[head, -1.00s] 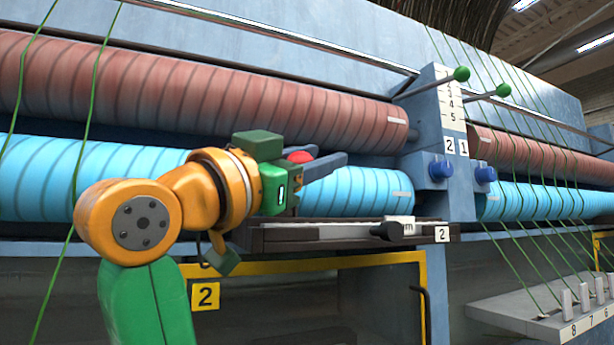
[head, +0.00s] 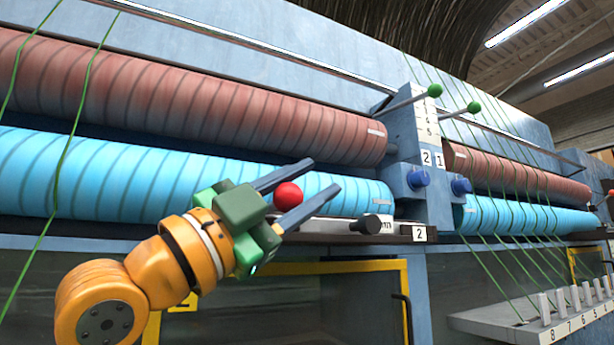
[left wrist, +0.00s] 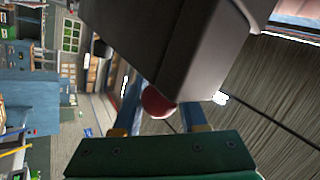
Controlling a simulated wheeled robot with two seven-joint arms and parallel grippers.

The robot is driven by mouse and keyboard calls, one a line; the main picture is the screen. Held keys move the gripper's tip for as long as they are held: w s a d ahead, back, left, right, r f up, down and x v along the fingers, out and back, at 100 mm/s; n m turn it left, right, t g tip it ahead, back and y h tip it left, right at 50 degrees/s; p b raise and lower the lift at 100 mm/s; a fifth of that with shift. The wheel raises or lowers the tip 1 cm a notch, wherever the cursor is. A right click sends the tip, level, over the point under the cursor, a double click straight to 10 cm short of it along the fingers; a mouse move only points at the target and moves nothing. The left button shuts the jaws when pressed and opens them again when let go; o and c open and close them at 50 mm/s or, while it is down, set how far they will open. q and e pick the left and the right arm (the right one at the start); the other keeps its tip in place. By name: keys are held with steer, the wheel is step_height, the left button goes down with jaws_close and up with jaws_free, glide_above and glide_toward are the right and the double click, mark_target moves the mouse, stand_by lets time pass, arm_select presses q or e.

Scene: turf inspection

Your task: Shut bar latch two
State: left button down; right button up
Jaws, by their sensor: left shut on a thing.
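The bar latch marked 2 (head: 419,233) is a dark rail with a pale bar (head: 335,228) along its top, in front of the lower blue roller. A dark round-ended piece (head: 372,224) sits near its right end. My left gripper (head: 302,190) is at the rail's left part, fingers pointing up and right, shut on a red ball knob (head: 288,195). The knob also shows in the left wrist view (left wrist: 158,102), between the fingers and under a large dark block (left wrist: 170,35). The gripper hides the rail's left end and how the knob joins it. My right gripper is not in view.
A blue post (head: 428,180) with green-knobbed levers (head: 435,90) and blue knobs (head: 418,179) stands right of the rail. Green yarns (head: 500,170) run down to a numbered shelf (head: 520,325) at right. A yellow frame (head: 404,300) lies below.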

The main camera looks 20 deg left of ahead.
arm_select(q)
steer(key=shift+f, duration=0.2)
stand_by(0.3)
steer(key=shift+c, duration=2.3)
jaws_free()
steer(key=shift+w, duration=0.1)
steer(key=s+d+r+p, duration=0.1)
steer(key=s+d+r, duration=0.1)
steer(key=s+r, duration=0.4)
steer(key=s+d+r+p, duration=0.1)
steer(key=s+d+r, duration=0.2)
steer(key=s+r, duration=0.4)
steer(key=shift+s+r+p, duration=0.15)
steer(key=shift+p, duration=0.15)
